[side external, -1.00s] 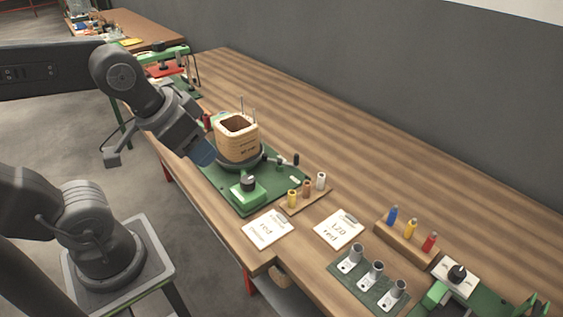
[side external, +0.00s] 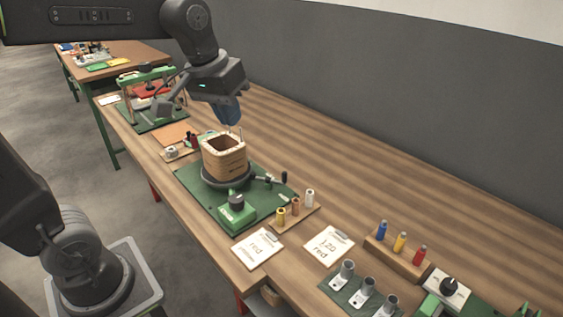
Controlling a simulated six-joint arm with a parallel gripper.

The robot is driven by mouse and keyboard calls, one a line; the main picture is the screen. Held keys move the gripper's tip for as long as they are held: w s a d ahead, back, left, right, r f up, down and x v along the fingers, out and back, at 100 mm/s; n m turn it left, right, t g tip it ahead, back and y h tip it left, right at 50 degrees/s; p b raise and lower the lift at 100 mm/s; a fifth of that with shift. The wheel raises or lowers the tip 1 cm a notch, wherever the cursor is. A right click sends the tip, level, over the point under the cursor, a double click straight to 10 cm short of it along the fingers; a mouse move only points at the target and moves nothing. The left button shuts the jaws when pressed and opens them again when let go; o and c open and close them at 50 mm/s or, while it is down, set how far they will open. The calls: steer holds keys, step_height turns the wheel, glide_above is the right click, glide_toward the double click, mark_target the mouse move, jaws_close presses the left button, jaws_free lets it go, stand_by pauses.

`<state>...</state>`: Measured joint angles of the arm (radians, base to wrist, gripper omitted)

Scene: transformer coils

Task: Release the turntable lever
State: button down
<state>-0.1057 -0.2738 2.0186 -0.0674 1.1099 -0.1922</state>
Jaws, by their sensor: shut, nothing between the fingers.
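The turntable (side external: 212,182) is a dark round base on a green plate (side external: 192,190). A wooden coil former (side external: 226,158) with a square opening stands upright on it. The turntable lever (side external: 284,178), dark with a black knob, sticks out at the right of the turntable. My gripper (side external: 233,122) has blue fingers and is shut and empty. It points down above and behind the former, apart from the lever. A thin pin shows beside the fingers; I cannot tell whether they touch it.
A green box with a black knob (side external: 236,200) sits at the plate's front. A spool rack (side external: 297,215) and two clipboard cards (side external: 257,247) lie in front. A block with coloured pegs (side external: 393,250) stands at the right.

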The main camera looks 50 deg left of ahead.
steer(key=w+a+n+g, duration=0.2)
steer(key=w+a+n, duration=0.15)
steer(key=w, duration=0.65)
steer(key=w+a+f+n+g+h, duration=0.3)
steer(key=w+a+f+n, duration=0.3)
steer(key=w+a+f, duration=0.7)
step_height(320, 180, down, 3)
steer(key=shift+w+f+h, duration=0.2)
steer(key=shift+w+h, duration=0.1)
steer(key=shift+w, duration=0.35)
steer(key=x, duration=1)
steer(key=shift+s+d+f, duration=0.1)
steer(key=shift+s, duration=0.05)
steer(key=shift+s+d, duration=0.2)
steer(key=shift+d, duration=0.3)
steer(key=shift+s+d, duration=0.2)
steer(key=shift+d, duration=0.3)
steer(key=shift+s+d, duration=0.4)
steer(key=shift+d, duration=0.35)
